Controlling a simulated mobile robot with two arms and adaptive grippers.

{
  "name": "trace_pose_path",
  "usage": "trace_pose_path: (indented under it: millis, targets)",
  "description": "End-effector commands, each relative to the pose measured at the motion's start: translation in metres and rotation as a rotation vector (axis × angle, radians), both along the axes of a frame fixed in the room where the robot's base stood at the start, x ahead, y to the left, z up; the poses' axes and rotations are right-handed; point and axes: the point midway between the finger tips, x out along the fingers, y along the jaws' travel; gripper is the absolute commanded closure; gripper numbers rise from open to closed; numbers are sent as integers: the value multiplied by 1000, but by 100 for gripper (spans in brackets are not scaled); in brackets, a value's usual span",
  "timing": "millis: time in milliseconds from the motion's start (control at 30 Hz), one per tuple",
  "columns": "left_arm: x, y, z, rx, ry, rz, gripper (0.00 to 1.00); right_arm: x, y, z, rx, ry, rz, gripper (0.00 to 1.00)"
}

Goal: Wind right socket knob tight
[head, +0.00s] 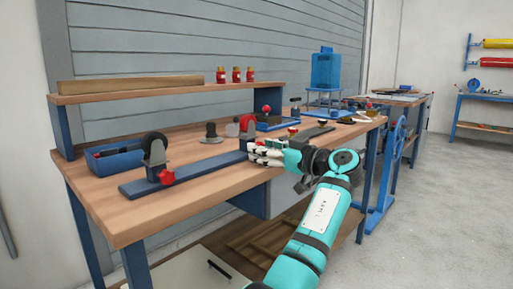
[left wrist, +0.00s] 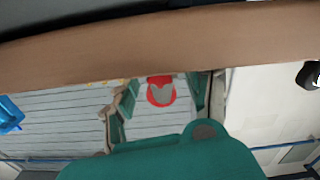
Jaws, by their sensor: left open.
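A blue rail (head: 195,171) lies along the bench front. Its left socket is a grey bracket (head: 154,160) with a black wheel (head: 154,145) and a red star knob (head: 167,177). The right socket knob is not clearly seen; my left gripper (head: 264,152) covers that spot. The gripper is open, fingers pointing left, close to the right socket. In the left wrist view a red and grey part (left wrist: 161,91) shows between the open fingers (left wrist: 160,105); contact cannot be told. My right gripper is not in view.
A blue bin (head: 116,157) stands at the bench's back left. A shelf (head: 170,91) behind carries a wooden plank and red jars (head: 236,75). A grey and dark piece (head: 211,133) stands behind the rail. A blue tray (head: 275,123) and loose tools lie further right.

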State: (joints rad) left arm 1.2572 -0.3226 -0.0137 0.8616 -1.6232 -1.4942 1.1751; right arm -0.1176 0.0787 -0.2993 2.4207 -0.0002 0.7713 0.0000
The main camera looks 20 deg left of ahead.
Motion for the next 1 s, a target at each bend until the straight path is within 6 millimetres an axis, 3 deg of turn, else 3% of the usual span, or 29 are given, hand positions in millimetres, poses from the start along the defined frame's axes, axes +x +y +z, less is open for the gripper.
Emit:
trace_pose_path:
  millis: [233, 633, 933, 1000]
  targets:
    - [0, 0, 0, 0, 0, 0, 50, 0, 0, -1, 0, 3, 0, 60]
    - [0, 0, 0, 0, 0, 0, 100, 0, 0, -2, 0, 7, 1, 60]
    - [0, 0, 2, 12, 34, 1, 100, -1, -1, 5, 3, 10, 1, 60]
    - [0, 1, 4, 21, 59, 1, 100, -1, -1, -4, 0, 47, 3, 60]
